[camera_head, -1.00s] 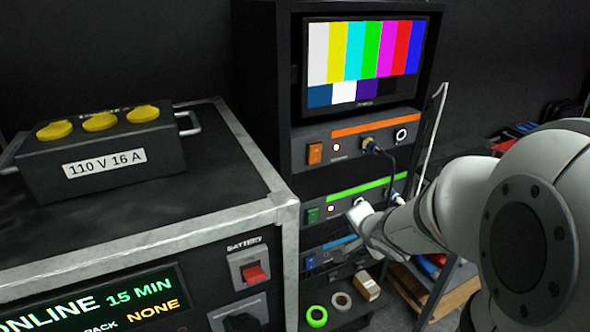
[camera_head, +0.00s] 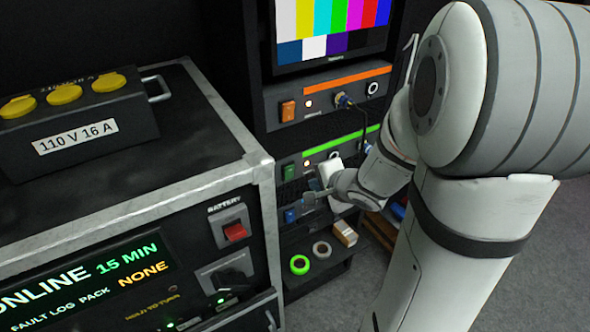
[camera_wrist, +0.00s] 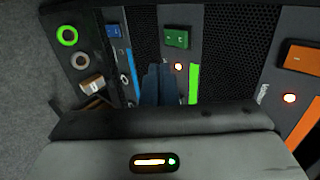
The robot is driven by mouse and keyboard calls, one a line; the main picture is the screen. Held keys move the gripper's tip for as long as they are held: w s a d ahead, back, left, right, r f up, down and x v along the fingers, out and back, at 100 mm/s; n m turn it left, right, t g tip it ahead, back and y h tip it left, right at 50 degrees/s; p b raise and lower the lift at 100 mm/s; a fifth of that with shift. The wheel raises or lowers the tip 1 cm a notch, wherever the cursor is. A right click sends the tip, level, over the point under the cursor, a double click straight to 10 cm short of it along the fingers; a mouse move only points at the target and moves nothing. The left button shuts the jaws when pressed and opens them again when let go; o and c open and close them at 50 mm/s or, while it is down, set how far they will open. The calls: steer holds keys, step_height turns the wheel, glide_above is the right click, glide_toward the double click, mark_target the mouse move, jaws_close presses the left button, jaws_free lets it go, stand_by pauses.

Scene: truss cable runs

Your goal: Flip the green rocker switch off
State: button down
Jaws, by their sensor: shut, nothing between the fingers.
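The green rocker switch (camera_head: 288,172) is at the left end of the rack unit with the green stripe (camera_head: 340,144). A small indicator (camera_head: 306,163) to its right is lit. In the wrist view the green switch (camera_wrist: 177,38) is clear near the top, with its lit indicator (camera_wrist: 178,66) below it. My gripper (camera_head: 307,198) is in front of the rack, lower and slightly right of the switch in the picture. In the wrist view its dark fingers (camera_wrist: 158,68) are together and empty, pointing between the blue and green switches. They appear apart from the green switch.
The orange switch (camera_head: 288,111) is on the unit above, and the blue switch (camera_head: 290,215) on the unit below. A cable (camera_head: 352,104) hangs at the right. Tape rolls (camera_head: 299,264) and a small box (camera_head: 345,233) sit on the shelf beneath. A black case (camera_head: 215,140) stands left.

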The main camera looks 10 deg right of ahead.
steer(key=w+p, duration=0.1)
steer(key=p, duration=0.2)
glide_toward(289, 173)
steer(key=s+f+x, duration=0.1)
steer(key=x, duration=0.4)
steer(key=shift+w+a+r, duration=0.1)
steer(key=shift+w+a, duration=0.05)
steer(key=shift+w, duration=0.65)
